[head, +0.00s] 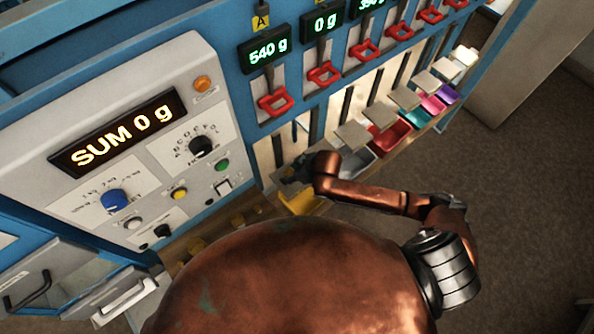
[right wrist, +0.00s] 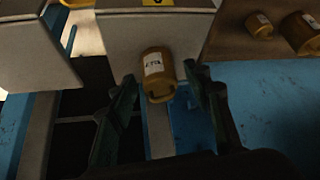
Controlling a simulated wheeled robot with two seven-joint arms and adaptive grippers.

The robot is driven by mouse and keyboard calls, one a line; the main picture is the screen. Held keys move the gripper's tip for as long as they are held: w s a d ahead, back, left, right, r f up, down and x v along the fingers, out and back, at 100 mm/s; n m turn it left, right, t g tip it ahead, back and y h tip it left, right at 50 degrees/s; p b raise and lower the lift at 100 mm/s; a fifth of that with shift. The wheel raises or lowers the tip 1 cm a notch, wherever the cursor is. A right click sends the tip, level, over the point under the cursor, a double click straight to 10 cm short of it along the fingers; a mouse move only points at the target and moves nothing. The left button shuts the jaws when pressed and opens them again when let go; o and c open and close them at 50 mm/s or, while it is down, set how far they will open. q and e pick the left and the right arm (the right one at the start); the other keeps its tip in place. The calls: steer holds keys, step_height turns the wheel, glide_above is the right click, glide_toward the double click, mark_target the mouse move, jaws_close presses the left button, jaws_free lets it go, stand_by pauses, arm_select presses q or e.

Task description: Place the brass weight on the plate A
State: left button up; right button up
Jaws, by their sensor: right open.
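The brass weight (right wrist: 157,78), a small cylinder with a white label, appears upright in the right wrist view. It is between the two fingers of my right gripper, with gaps beside it. It appears to rest on the grey plate A (right wrist: 115,28), which has a yellow tag at its edge. In the head view my right gripper (head: 297,170) is at the leftmost column, under the A sign (head: 261,21), and hides the weight there. The display below that sign (head: 268,52) reads 540 g. My right gripper is open. My left gripper is out of view.
Two more brass weights (right wrist: 258,25) (right wrist: 303,34) stand on the wooden ledge at the right of the right wrist view. Other grey plates (head: 381,115) and coloured trays (head: 388,137) run off to the right. The control panel's display (head: 118,132) reads SUM 0 g.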

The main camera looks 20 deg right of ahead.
steer(key=v, duration=1.1)
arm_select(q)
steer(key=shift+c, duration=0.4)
arm_select(e)
steer(key=shift+s+r, duration=0.1)
steer(key=shift+r, duration=0.05)
stand_by(1.5)
